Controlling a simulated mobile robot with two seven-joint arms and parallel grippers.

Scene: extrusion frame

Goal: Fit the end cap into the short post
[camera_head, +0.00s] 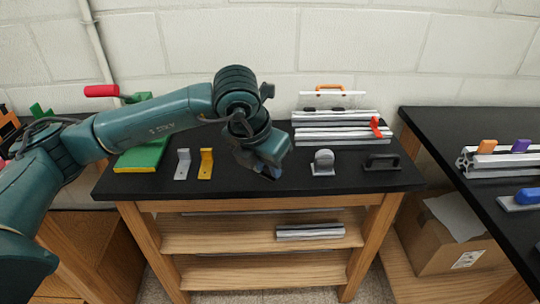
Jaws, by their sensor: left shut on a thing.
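My left gripper (269,172) hangs over the middle of the black table, its fingers pointing down. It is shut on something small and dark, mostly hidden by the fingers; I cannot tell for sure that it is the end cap. Silver slotted extrusion pieces (335,134) lie along the back right of this table. A short silver extrusion piece (310,231) lies on the shelf below. I cannot tell which piece is the short post. My right gripper is not in view.
A grey bracket (182,164) and a yellow bracket (206,163) stand left of the gripper, beside a green and yellow block (142,157). A grey rounded part (323,163) and a black handle (382,162) sit to the right. A second black table (480,195) holds more extrusions.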

